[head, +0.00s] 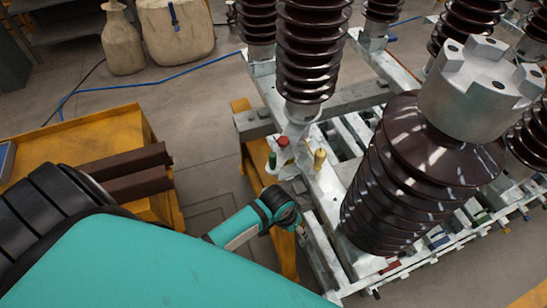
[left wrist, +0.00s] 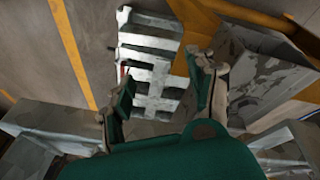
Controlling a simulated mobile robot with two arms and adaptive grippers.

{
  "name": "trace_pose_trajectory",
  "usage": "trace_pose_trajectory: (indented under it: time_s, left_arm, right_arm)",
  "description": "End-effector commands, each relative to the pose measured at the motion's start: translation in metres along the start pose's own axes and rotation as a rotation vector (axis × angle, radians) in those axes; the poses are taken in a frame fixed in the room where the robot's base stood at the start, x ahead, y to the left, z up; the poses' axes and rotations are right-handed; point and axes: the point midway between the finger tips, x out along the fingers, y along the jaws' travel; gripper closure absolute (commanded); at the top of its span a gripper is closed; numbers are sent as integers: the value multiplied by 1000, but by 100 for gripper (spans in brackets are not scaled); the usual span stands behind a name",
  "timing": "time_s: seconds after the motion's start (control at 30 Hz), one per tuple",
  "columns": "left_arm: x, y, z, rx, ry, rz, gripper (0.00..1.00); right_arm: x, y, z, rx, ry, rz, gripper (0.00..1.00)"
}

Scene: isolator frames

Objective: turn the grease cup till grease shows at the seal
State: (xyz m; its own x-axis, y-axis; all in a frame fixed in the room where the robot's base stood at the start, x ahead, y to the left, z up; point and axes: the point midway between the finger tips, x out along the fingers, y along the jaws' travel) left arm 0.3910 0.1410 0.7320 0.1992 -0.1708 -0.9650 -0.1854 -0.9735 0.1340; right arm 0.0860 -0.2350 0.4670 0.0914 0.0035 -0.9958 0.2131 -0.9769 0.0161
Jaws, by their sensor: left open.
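A small brass-coloured cup (head: 319,158), which looks like the grease cup, stands upright on the pale metal frame beside the foot of a brown insulator column. A red-topped fitting (head: 283,142) stands just left of it. I cannot make out the seal or any grease. My left gripper (head: 300,229) is below and nearer than the brass cup, apart from it, beside the frame's left edge; its fingers are small and partly hidden by the wrist. In the left wrist view my gripper (left wrist: 165,82) has its fingers spread with nothing between them. The cup is not recognisable there.
Ribbed brown insulators (head: 314,45) rise from the metal frame (head: 335,195); a large one (head: 415,180) with a grey metal cap is at right. A yellow bench (head: 85,150) bearing rusty bars (head: 130,170) is at left. A blue cable (head: 150,83) crosses the floor.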

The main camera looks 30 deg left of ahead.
Motion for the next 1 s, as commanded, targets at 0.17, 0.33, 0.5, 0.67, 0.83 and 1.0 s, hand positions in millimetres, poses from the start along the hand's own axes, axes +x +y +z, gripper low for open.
trace_pose_trajectory:
  time_s: [0.17,0.33,0.5,0.67,0.83,1.0]
  left_arm:
    - [19,-11,33,-6,-3,-29,43]
    - [37,-21,58,-8,-6,-52,43]
    - [50,-28,75,-8,-9,-68,43]
    - [56,-31,83,-7,-11,-75,43]
    - [57,-32,85,-6,-11,-76,43]
    - [57,-32,84,-6,-11,-76,43]
  right_arm:
    - [2,0,0,0,0,0,60]
    - [3,0,0,0,0,0,60]
    - [4,0,0,0,0,0,60]
    - [4,0,0,0,0,0,60]
    - [4,0,0,0,0,0,60]
    - [4,0,0,0,0,0,60]
